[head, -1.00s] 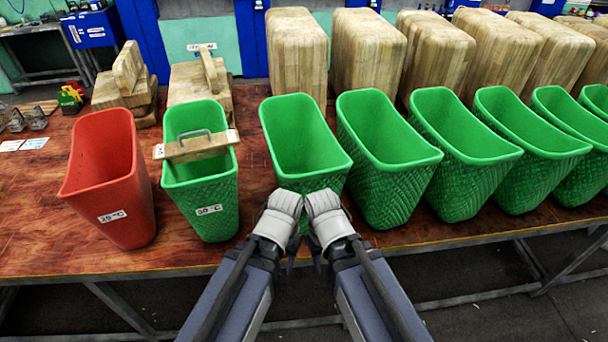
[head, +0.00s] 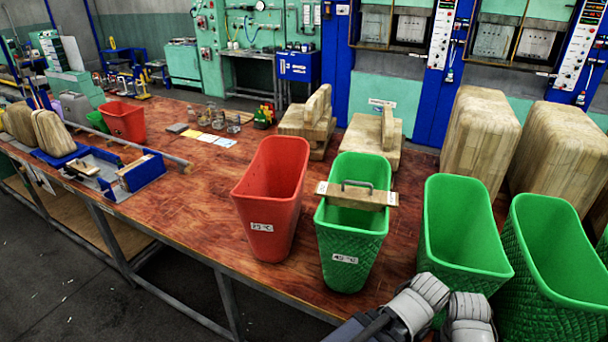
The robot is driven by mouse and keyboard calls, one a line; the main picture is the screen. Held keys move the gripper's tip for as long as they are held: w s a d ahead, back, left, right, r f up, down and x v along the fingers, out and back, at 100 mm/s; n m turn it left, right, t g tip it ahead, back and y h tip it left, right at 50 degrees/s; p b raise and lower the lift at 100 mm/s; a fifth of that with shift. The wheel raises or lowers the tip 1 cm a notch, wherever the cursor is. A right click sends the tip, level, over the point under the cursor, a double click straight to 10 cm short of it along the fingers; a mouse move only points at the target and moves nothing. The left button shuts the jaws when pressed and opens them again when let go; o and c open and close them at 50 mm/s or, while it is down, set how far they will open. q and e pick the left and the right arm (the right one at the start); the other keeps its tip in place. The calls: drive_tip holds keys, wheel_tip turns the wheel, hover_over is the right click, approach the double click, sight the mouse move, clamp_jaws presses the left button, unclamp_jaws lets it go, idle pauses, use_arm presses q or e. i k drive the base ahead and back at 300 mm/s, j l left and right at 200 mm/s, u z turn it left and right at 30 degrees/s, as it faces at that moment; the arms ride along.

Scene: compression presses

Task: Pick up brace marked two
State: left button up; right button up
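A wooden brace (head: 371,197) with a grey metal handle lies across the top of a green bin (head: 347,245) in the head view. No number on it is legible. A smaller wooden piece with a dark handle (head: 84,167) lies in the blue tray (head: 140,177) at the left; any mark on it is too small to read. My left gripper (head: 420,299) and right gripper (head: 468,322) are side by side at the lower right, in front of another green bin (head: 463,232), apart from both pieces. Their fingertips are hidden, so their opening does not show.
A red bin (head: 271,205) labelled 25 °C stands left of the braced bin. More green bins (head: 556,262) stand at the right. Wooden blocks (head: 378,136) sit behind. A rail (head: 150,149) runs behind the blue tray. The wooden tabletop (head: 190,194) is clear between tray and red bin.

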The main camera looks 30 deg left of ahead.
sight(77, 165)
drive_tip(key=u, duration=2.55)
drive_tip(key=i+j+u, duration=0.25)
drive_tip(key=i, duration=0.3)
drive_tip(key=i+u, duration=0.3)
drive_tip(key=i, duration=0.25)
drive_tip(key=i+u, duration=0.1)
drive_tip(key=i, duration=1.7)
drive_tip(key=i+z, duration=0.3)
drive_tip(key=i, duration=0.15)
drive_tip(key=i+j+z, duration=0.3)
drive_tip(key=i, duration=0.15)
drive_tip(key=i+j+z, duration=0.15)
drive_tip(key=i+z, duration=0.15)
drive_tip(key=i+j+z, duration=0.1)
drive_tip(key=i+z, duration=0.15)
drive_tip(key=z, duration=0.15)
drive_tip(key=i+j+z, duration=0.2)
drive_tip(key=z, duration=0.2)
drive_tip(key=i+j+z, duration=0.2)
drive_tip(key=z, duration=0.2)
drive_tip(key=i+j+z, duration=0.15)
drive_tip(key=j+z, duration=0.25)
drive_tip(key=i+j+z, duration=0.1)
drive_tip(key=j+z, duration=0.3)
drive_tip(key=l, duration=0.1)
